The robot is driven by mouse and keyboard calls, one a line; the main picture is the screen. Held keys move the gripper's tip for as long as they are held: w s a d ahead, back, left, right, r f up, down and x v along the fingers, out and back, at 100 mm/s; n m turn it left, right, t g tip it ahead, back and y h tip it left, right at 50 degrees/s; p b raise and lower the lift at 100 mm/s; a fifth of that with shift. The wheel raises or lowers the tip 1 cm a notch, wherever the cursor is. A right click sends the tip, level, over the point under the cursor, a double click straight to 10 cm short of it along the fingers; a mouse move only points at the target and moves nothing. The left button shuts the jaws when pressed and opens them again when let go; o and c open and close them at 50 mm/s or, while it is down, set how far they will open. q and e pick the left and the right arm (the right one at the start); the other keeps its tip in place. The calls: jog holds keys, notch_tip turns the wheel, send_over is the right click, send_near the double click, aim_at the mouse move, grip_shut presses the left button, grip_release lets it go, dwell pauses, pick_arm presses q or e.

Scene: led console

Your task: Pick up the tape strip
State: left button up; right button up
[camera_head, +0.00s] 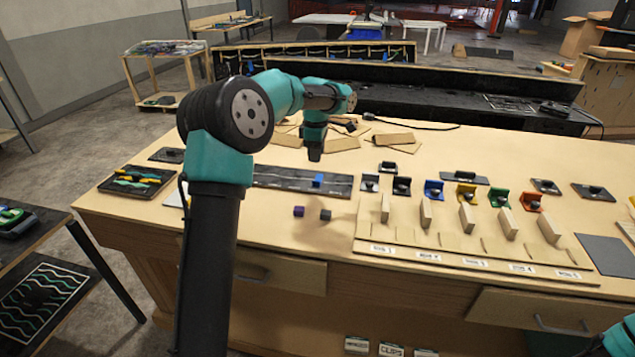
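I cannot pick out the tape strip for certain. A long dark strip-like tray (285,177) lies on the wooden workbench, with a small blue piece (318,180) on it. My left gripper (314,155) points down above the bench, just behind this tray in the picture. Its fingers are small and dark, so I cannot tell whether they are open or shut. I see nothing clearly held. My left arm hides part of the bench's left side. Only a teal part of my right arm shows at the lower right corner; its gripper is out of view.
A black tray with coloured wires (137,181) is at left. Coloured brackets (466,193) and upright wooden pieces (426,214) stand at right. Loose wooden blocks (395,139) and a cable lie behind the gripper.

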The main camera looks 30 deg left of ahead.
pick_arm(q)
send_near(315, 179)
jog(key=s+d+f, duration=0.2)
jog(key=s, duration=0.1)
jog(key=shift+d+f, duration=0.1)
jog(key=shift+f, duration=0.15)
jog(key=shift+a+f, duration=0.15)
jog(key=shift+f, duration=1.15)
jog(key=shift+a+f, duration=0.15)
jog(key=shift+f, duration=1.1)
jog(key=shift+c, duration=0.4)
grip_shut()
